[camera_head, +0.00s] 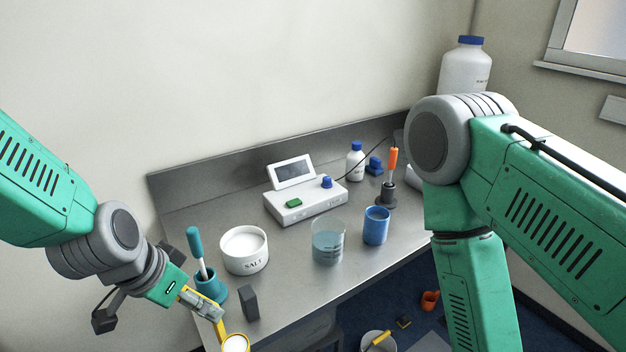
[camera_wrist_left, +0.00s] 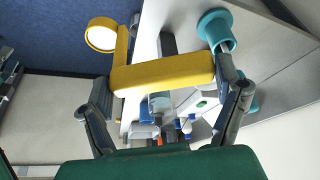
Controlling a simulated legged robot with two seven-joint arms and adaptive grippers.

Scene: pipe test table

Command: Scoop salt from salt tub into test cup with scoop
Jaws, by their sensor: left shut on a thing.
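My left gripper (camera_head: 200,303) is shut on the yellow handle of the scoop (camera_head: 236,343). The scoop's round bowl is at the bottom edge of the head view, with white material showing inside its yellow rim. In the left wrist view the handle (camera_wrist_left: 162,75) lies across between the fingers, with the bowl (camera_wrist_left: 102,36) at upper left against the blue floor. The white salt tub (camera_head: 245,257), full of white salt, stands on the table, apart from the scoop. A blue cup (camera_head: 376,226) stands farther right; I cannot tell whether it is the test cup. My right gripper is out of view.
A glass beaker of liquid (camera_head: 328,245) stands between tub and blue cup. A teal holder with a tool (camera_head: 211,287) and a dark block (camera_head: 249,303) stand near my left gripper. A white device (camera_head: 305,204), a small bottle (camera_head: 355,162) and an orange-handled tool (camera_head: 391,165) are behind.

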